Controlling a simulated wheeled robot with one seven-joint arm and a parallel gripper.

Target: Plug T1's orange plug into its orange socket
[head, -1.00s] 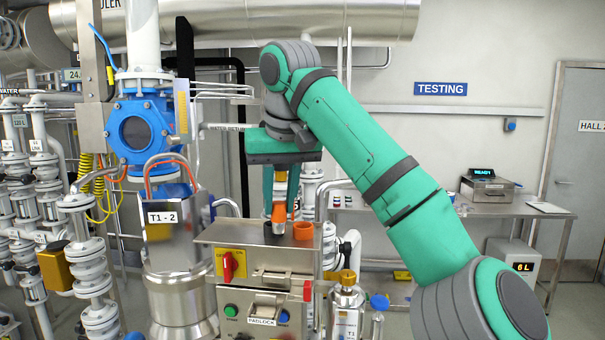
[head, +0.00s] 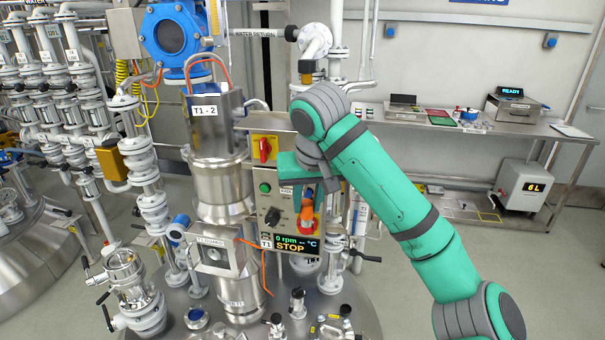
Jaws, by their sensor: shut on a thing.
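My gripper (head: 308,203) is in front of the right side of T1's control panel (head: 263,218), its fingers pointing down. It is shut on the orange plug (head: 306,214), which shows as a small orange piece between and below the fingers. The panel carries a T1 label, a green button, a dark knob and a display reading 0 rpm and STOP. The orange socket cannot be made out apart from the plug; my gripper and arm cover that part of the panel. Whether plug and socket touch cannot be told.
A red switch on a yellow plate (head: 264,148) sits above the panel. An orange cable (head: 263,268) hangs at its lower left. White pipes and valves (head: 150,195) crowd the left. The vessel lid (head: 350,300) with several fittings lies below. A steel bench (head: 470,125) stands behind.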

